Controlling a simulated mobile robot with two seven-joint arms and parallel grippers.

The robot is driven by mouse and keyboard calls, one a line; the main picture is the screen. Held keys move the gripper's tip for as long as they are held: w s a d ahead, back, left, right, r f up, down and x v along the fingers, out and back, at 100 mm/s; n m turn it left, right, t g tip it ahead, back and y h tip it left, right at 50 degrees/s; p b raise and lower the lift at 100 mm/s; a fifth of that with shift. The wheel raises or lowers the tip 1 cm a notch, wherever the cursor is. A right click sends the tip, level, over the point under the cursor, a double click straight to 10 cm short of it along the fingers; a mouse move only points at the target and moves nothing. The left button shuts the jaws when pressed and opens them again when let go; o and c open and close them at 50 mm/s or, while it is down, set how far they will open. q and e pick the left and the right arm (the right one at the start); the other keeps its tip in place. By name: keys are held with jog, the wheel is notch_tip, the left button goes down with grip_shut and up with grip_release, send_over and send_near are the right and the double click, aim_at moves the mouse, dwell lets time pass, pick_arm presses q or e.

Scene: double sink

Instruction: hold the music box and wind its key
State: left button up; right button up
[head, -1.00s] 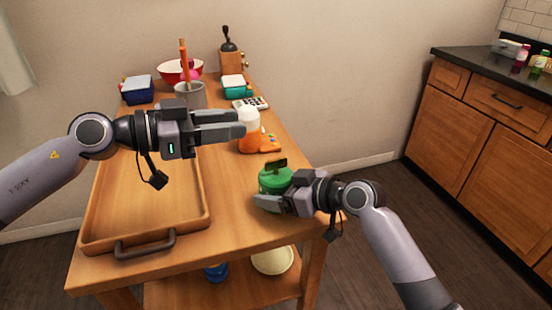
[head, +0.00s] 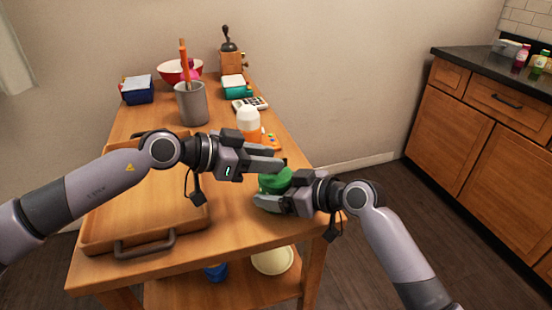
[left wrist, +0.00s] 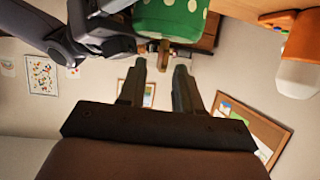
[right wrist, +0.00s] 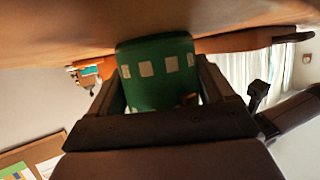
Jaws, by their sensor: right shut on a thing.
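The green music box (head: 273,184) stands near the right front edge of the wooden table. It shows pale spots in the left wrist view (left wrist: 172,18) and pale squares in the right wrist view (right wrist: 155,75). My right gripper (head: 272,197) is shut on its body, one finger on each side (right wrist: 160,95). My left gripper (head: 282,167) is above the box, its fingers apart and empty. A brass-coloured key (left wrist: 164,52) shows just beyond the gap between the left fingertips (left wrist: 160,68). In the head view the left fingers hide the key.
A wooden tray (head: 145,240) with a dark handle fills the table's left front. An orange bottle with a white cap (head: 248,122) stands behind the box. A grey utensil pot (head: 192,104), a calculator (head: 250,103) and a coffee grinder (head: 230,60) are farther back.

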pick_arm(q)
jog(key=shift+x, duration=1.35)
grip_shut()
jog(key=shift+w+a+f+m+g, duration=0.1)
jog(key=shift+a+m+g, duration=0.05)
jog(key=shift+m+g, duration=0.25)
